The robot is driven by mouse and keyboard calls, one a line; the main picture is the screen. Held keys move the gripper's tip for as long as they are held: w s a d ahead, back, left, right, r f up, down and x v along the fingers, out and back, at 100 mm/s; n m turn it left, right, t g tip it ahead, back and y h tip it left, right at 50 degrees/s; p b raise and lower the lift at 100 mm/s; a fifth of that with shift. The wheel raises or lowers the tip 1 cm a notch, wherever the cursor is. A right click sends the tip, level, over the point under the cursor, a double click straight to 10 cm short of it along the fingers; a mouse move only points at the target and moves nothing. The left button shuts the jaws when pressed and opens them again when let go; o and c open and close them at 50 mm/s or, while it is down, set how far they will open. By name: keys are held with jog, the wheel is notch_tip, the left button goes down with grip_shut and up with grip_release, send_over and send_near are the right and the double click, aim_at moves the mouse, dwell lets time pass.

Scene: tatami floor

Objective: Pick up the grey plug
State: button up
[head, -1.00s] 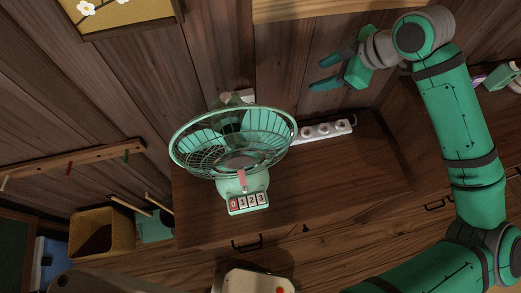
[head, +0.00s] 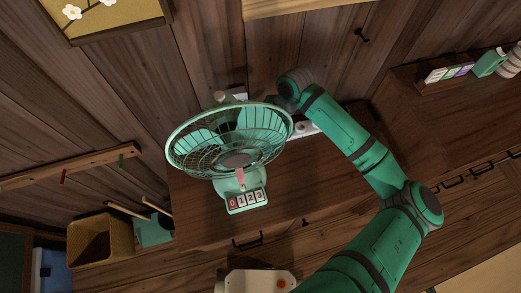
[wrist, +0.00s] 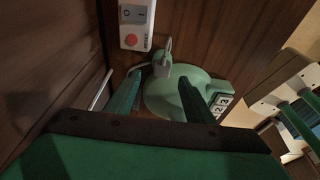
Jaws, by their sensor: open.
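A white power strip (wrist: 135,22) with a switch and a red button lies at the top. In the head view the fan (head: 237,183) stands on the cabinet. My gripper is hidden there behind the fan and my arm's end.
The wooden cabinet top (head: 310,180) is clear in front of the power strip (head: 308,129), which my arm partly covers. The wooden wall is close behind. A tan bin (head: 127,238) is at the lower left, and small boxes (head: 450,72) stand on a shelf at right.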

jog(key=shift+x, duration=2.8)
jog(key=shift+s+d, duration=0.1)
jog(key=c, duration=1.1)
